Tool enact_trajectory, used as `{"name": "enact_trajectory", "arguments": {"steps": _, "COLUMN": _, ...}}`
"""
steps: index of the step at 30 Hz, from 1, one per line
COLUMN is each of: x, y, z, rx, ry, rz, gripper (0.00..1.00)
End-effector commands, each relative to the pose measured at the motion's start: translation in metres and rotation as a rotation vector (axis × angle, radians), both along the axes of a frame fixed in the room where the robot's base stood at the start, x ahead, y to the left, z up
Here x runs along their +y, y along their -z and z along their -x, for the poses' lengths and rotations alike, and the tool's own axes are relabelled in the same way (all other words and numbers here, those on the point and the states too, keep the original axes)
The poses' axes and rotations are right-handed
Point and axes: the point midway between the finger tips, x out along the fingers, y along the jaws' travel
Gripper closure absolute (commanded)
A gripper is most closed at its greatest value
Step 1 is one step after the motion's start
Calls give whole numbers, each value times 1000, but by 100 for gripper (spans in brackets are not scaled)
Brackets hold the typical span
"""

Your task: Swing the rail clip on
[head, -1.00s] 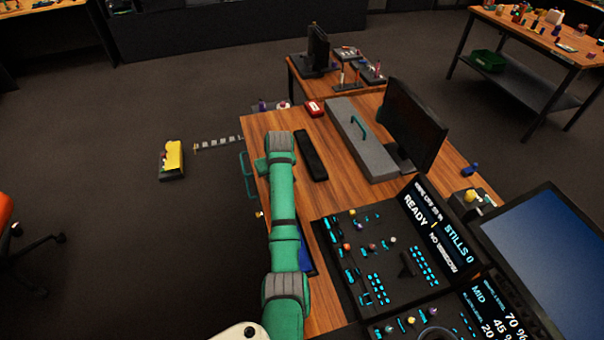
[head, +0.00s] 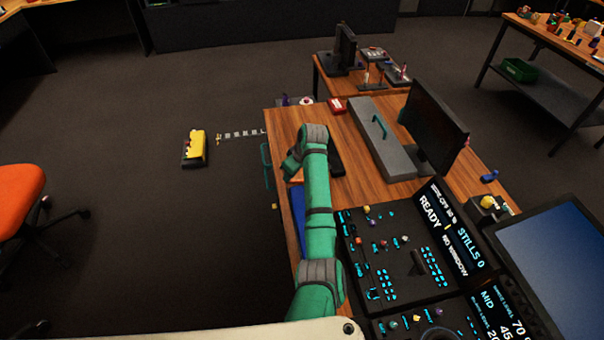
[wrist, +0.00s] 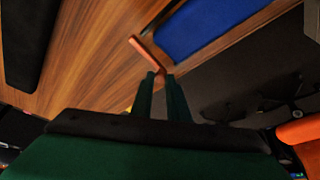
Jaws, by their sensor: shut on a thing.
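In the wrist view my gripper (wrist: 163,80) shows as two dark green fingers, close together. They are shut on a thin copper-coloured bar (wrist: 148,54), which I take to be the rail clip. The bar slants up and left from the fingertips, over the wooden desk top, beside a blue pad. I cannot tell whether it touches the desk. A green rail-like loop (head: 267,165) runs along the desk's left edge.
The blue pad (wrist: 205,22) lies near the desk edge. A black strip (head: 337,163), a grey box (head: 385,150) with a green handle and a control panel (head: 400,260) are on the desk (head: 290,125). An orange chair (head: 20,200) stands left. The floor between is mostly clear.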

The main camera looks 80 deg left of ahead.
Motion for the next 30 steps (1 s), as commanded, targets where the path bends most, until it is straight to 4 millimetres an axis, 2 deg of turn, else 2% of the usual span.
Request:
{"name": "enact_trajectory", "arguments": {"steps": 16, "x": 1, "y": 0, "z": 2, "rx": -5, "ry": -19, "rz": 0, "gripper": 100}}
{"name": "enact_trajectory", "arguments": {"steps": 17, "x": 1, "y": 0, "z": 2, "rx": -5, "ry": -19, "rz": 0, "gripper": 78}}
{"name": "enact_trajectory", "arguments": {"steps": 18, "x": 1, "y": 0, "z": 3, "rx": -4, "ry": -19, "rz": 0, "gripper": 69}}
{"name": "enact_trajectory", "arguments": {"steps": 19, "x": 1, "y": 0, "z": 3, "rx": -4, "ry": -20, "rz": -1, "gripper": 66}}
{"name": "enact_trajectory", "arguments": {"steps": 30, "x": 0, "y": -5, "z": 5, "rx": -1, "ry": -25, "rz": -3, "gripper": 66}}
